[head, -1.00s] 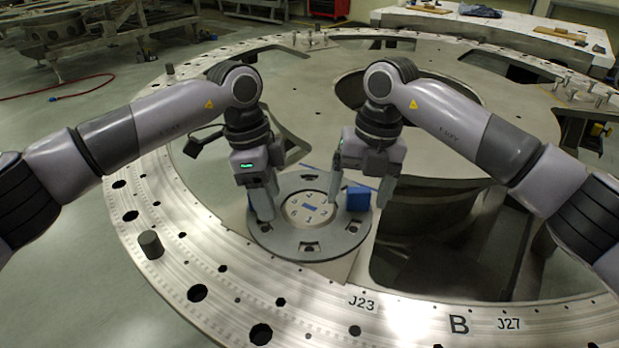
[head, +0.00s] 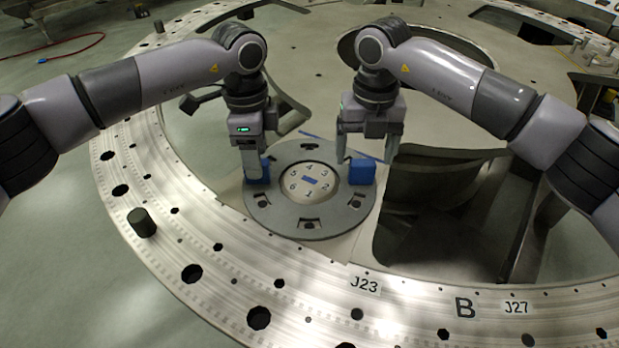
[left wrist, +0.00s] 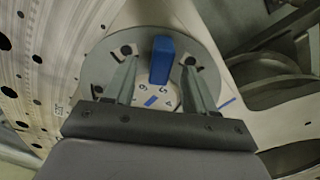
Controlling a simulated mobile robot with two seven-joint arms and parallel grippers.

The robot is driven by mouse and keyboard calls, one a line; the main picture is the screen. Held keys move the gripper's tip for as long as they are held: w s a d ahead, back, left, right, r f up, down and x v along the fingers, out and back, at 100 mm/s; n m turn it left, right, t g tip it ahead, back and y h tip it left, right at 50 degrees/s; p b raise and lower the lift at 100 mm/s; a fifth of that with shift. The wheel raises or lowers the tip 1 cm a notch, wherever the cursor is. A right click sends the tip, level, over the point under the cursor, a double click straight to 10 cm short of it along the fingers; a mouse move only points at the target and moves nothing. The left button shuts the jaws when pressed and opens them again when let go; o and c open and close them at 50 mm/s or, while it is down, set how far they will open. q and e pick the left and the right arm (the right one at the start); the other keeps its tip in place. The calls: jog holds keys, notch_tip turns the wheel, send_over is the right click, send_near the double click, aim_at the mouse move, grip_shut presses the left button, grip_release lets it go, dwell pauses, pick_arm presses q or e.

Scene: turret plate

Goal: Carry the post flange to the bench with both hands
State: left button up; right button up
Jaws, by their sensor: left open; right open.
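The post flange (head: 268,214) is a flat grey ring lying on the turret plate, with numbers inside its opening. It carries a blue block on its left (head: 264,169) and another on its right (head: 362,174). My left gripper (head: 257,174) is open at the left block, partly hiding it in the head view. In the left wrist view the left block (left wrist: 161,60) stands between the two spread fingers (left wrist: 158,90), with gaps on both sides. My right gripper (head: 365,157) is open above the right block, one finger to each side; contact cannot be told.
The big metal turret ring (head: 160,262) has several holes and a dark peg (head: 141,222) at the left. A deep opening with walls (head: 440,195) lies right of the flange. The bench is not clearly visible in the head view now.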

aim_at(363, 162)
pick_arm(q)
jog(key=shift+f, duration=1.85)
pick_arm(e)
jog(key=shift+f, duration=1.9)
pick_arm(q)
jog(key=c, duration=0.7)
pick_arm(e)
jog(key=c, duration=0.7)
pick_arm(q)
grip_shut()
pick_arm(e)
jog(key=c, duration=0.5)
grip_shut()
pick_arm(q)
jog(key=shift+r, duration=0.1)
pick_arm(e)
jog(key=shift+r, duration=0.15)
